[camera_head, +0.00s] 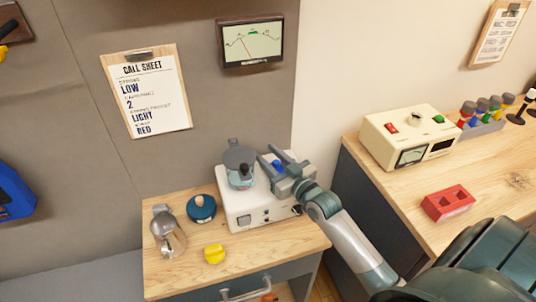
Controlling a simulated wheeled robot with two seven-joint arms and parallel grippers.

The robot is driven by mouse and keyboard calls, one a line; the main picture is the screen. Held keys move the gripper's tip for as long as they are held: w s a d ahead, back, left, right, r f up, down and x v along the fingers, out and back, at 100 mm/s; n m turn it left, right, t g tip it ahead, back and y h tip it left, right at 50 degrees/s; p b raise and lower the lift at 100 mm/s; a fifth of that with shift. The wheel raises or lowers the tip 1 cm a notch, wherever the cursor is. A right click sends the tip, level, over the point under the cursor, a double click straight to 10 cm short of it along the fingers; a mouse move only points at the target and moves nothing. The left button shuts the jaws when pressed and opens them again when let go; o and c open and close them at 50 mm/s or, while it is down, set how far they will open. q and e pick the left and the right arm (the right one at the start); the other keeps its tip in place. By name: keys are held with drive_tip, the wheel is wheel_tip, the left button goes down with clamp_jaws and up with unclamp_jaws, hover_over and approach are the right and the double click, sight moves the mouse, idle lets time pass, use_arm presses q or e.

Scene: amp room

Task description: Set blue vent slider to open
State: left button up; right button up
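A small blue knob (277,166), which looks like the blue vent slider, is on or just above the top of a white box (240,212) on the wooden cabinet. Its track and markings are hidden, so I cannot tell its setting. My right gripper (276,158) reaches in over the box from the lower right. Its fingers are apart, with the blue knob between them; contact is not clear. My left gripper is not in view.
A grey pot (240,170) stands on the box, close left of my gripper. A metal jug (166,232), a round dark-blue item (201,209) and a yellow piece (214,254) are on the cabinet (185,272). A cream device (411,138) and red block (448,203) are on the right counter.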

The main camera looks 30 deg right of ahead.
drive_tip(key=shift+c, duration=0.3)
clamp_jaws()
drive_tip(key=shift+s+d, duration=0.2)
drive_tip(key=shift+d, duration=0.7)
drive_tip(key=shift+s+d, duration=0.2)
drive_tip(key=shift+d, duration=0.65)
drive_tip(key=shift+s+d, duration=0.2)
drive_tip(key=shift+d, duration=0.7)
drive_tip(key=shift+r, duration=0.1)
drive_tip(key=shift+c, duration=1.2)
unclamp_jaws()
drive_tip(key=o, duration=0.3)
drive_tip(key=shift+d, duration=0.15)
drive_tip(key=shift+s, duration=0.1)
